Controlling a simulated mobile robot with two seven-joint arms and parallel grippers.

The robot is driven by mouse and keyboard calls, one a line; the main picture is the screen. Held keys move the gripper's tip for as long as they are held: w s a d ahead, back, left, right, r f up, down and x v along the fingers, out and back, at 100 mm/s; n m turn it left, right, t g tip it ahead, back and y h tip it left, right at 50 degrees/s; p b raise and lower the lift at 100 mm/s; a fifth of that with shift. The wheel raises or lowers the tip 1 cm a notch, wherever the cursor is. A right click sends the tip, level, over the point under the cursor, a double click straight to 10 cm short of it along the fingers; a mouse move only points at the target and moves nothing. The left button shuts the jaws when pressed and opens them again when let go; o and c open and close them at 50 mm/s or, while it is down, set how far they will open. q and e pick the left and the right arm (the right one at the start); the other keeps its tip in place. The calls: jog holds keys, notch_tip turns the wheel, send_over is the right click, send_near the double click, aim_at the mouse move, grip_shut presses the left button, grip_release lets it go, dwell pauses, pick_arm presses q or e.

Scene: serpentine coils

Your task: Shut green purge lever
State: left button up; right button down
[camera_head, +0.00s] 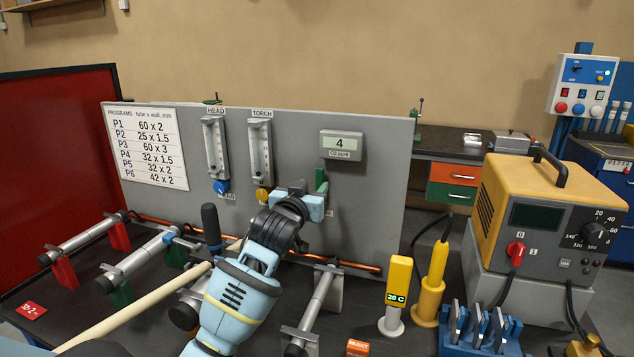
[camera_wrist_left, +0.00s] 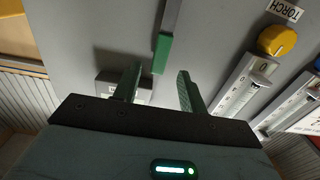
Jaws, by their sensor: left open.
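The green-tipped purge lever shows in the head view (camera_head: 321,180) on the grey panel (camera_head: 385,170), below the O2 ppm display and partly hidden by my gripper. In the left wrist view, the lever (camera_wrist_left: 162,52) is a grey bar with a green end reaching toward the space between my fingers. My left gripper (camera_head: 308,193) is open just in front of the panel. Its two fingers (camera_wrist_left: 158,84) stand on either side of the line of the lever's green end. I cannot tell whether either finger touches it. My right gripper is not in view.
The O2 ppm display (camera_head: 342,145) reads 4. HEAD (camera_head: 216,147) and TORCH (camera_head: 260,150) flow meters, with blue and yellow knobs, are left of the lever. A copper tube (camera_head: 355,266) runs along the panel's foot. A yellow power unit (camera_head: 545,215) stands at right.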

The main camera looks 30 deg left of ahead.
aim_at(319, 178)
pick_arm(q)
jog(key=shift+x, duration=2.1)
grip_shut()
